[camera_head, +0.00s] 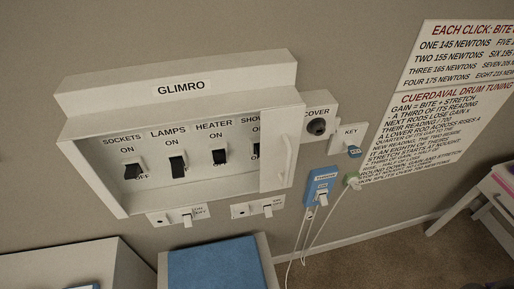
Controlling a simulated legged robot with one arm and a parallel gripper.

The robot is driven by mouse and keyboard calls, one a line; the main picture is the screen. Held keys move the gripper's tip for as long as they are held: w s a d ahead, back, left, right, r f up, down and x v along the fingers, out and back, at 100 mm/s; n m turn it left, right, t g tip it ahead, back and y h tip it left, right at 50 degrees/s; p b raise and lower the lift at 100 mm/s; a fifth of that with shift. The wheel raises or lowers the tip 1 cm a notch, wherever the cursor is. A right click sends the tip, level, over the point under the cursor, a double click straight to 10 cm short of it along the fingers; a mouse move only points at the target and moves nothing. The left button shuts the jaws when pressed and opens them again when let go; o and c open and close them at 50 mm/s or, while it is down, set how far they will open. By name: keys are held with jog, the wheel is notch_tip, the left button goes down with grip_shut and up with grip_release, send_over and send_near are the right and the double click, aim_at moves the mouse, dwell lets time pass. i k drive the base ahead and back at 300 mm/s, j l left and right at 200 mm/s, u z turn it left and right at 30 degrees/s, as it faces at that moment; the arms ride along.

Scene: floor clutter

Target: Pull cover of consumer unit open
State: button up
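The consumer unit (90,128) is a white wall box labelled GLIMRO, seen tilted in the head view. Its open front shows dark switches labelled SOCKETS, LAMPS and HEATER. A pale cover panel (291,140) with an upright handle (283,158) stands at the right end and hides part of the switch whose label begins "SHO". The rest of the front is uncovered. A small box labelled COVER with a dark round knob (317,127) adjoins the unit on the right. My gripper is not in view.
A KEY plate (348,137) and a blue device (321,188) with hanging white cables are right of the unit. Socket plates (179,216) sit below it. A blue-topped box (213,263) and a white cabinet stand underneath. Carpet shows at lower right, beside a white table.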

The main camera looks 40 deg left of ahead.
aim_at(282, 110)
jog(key=j+u, duration=0.15)
jog(key=u, duration=2.1)
